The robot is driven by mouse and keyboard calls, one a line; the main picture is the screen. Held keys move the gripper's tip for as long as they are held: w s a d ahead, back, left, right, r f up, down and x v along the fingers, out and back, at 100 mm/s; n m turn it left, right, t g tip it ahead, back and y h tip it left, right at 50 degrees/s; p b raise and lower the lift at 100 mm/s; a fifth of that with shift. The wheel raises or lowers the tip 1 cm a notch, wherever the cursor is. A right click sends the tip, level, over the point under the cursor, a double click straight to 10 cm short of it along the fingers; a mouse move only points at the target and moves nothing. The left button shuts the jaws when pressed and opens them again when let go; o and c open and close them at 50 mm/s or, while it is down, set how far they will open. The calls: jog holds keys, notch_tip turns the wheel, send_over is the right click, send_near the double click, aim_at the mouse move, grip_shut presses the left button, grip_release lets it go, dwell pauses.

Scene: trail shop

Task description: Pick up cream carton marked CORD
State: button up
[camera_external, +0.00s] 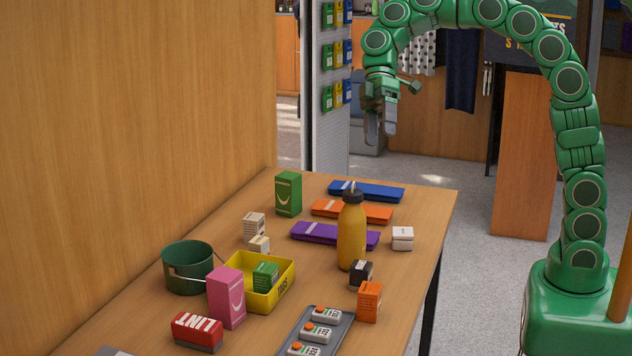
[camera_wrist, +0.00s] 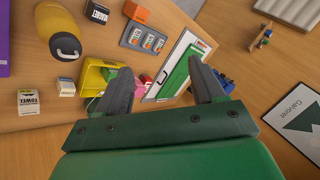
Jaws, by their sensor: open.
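I cannot read CORD on any carton. A small cream carton (camera_external: 259,245) stands beside the yellow bin; it also shows in the wrist view (camera_wrist: 66,86), its print too small to read. Behind it stands a taller cream carton (camera_external: 254,224), which reads TOWEL in the wrist view (camera_wrist: 28,102). A white-cream box (camera_external: 402,238) sits near the table's right edge, its label unreadable. My gripper (camera_external: 380,127) is open and empty, high above the table's far end, apart from all cartons. Its two fingers show in the wrist view (camera_wrist: 160,78).
The yellow bin (camera_external: 284,286) holds a green box. A green bucket (camera_external: 188,268), pink box (camera_external: 227,298) and yellow bottle (camera_external: 352,232) stand nearby. Purple, orange and blue flat packs lie behind. A grey tray (camera_external: 338,340) holds several small items. A wooden wall bounds the left.

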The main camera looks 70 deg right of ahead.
jog(key=w+f+n+y, duration=0.1)
jog(key=w+n+y, duration=0.25)
jog(key=w, duration=1.15)
jog(key=w+d+f+n+t+y, duration=0.1)
jog(key=w+d+f+n, duration=0.25)
jog(key=w, duration=0.35)
jog(key=w+d+f+n+t, duration=0.1)
jog(key=w+d+f+n, duration=0.15)
jog(key=w+f, duration=0.35)
send_near(260, 238)
jog(key=f, duration=0.1)
jog(key=shift+a+r+x, duration=0.1)
jog(key=shift+r+x, duration=0.05)
jog(key=shift+x, duration=1.2)
jog(key=shift+a+r+x, duration=0.1)
jog(key=shift+x, duration=1.2)
jog(key=shift+a+r+x, duration=0.1)
jog(key=shift+r+x, duration=0.05)
jog(key=shift+x, duration=1.2)
jog(key=shift+d, duration=0.15)
jog(key=shift+c, duration=0.4)
